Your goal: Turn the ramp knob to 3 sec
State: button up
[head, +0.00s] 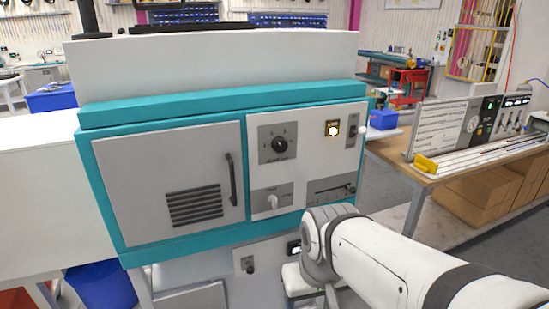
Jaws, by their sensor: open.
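A black round knob (279,144) sits on a grey dial plate (263,135) at the upper left of the white control panel (313,119). Marks ring it, and a line of lettering lies below it, too small to read surely. I cannot tell which mark it points at. A white lever-like knob (272,201) sits on a second grey plate below. My white arm reaches in from the lower right, ending at a grey-banded joint below the panel. My gripper's fingertips do not show, and nothing of mine touches the black knob.
A lit switch (333,129), a slider plate (331,190) and a small grey strip (351,130) share the panel. A vented door (176,175) with a dark handle (231,180) fills the left. A wooden bench (424,172) stands at right. Space before the upper panel looks clear.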

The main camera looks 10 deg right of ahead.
aim_at(279, 144)
jog(key=k, duration=0.5)
jog(key=z, duration=1.4)
jog(key=i, duration=0.7)
jog(key=u, duration=1.15)
